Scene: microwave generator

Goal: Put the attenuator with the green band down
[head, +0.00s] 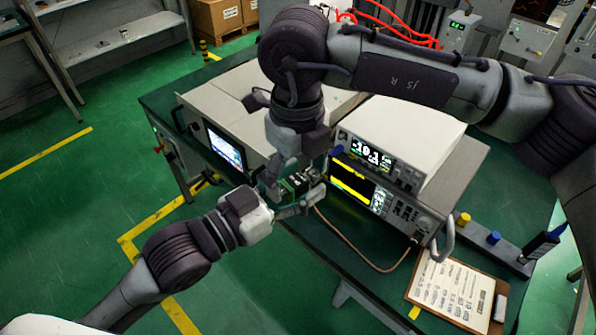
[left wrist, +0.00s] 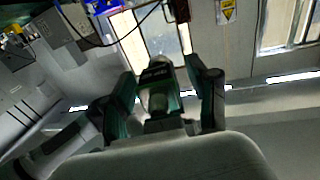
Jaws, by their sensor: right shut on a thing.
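The attenuator with the green band (head: 296,184) is a dark ribbed block in front of the instruments, above the bench's near edge. My right gripper (head: 289,170) reaches down from above and is shut on it. My left gripper (head: 290,202) is close below it, coming from the lower left. In the left wrist view, my left gripper's two fingers stand apart, with a dark, labelled body with a metal end (left wrist: 158,84) between them. Whether these fingers touch it is unclear. My right gripper's fingertips are partly hidden in the head view.
A signal meter (head: 403,138) sits on a box instrument with a yellow-lit screen (head: 352,184). A wide unit with a blue screen (head: 224,147) stands left. A clipboard (head: 456,292) and a rail with coloured caps (head: 478,241) lie right.

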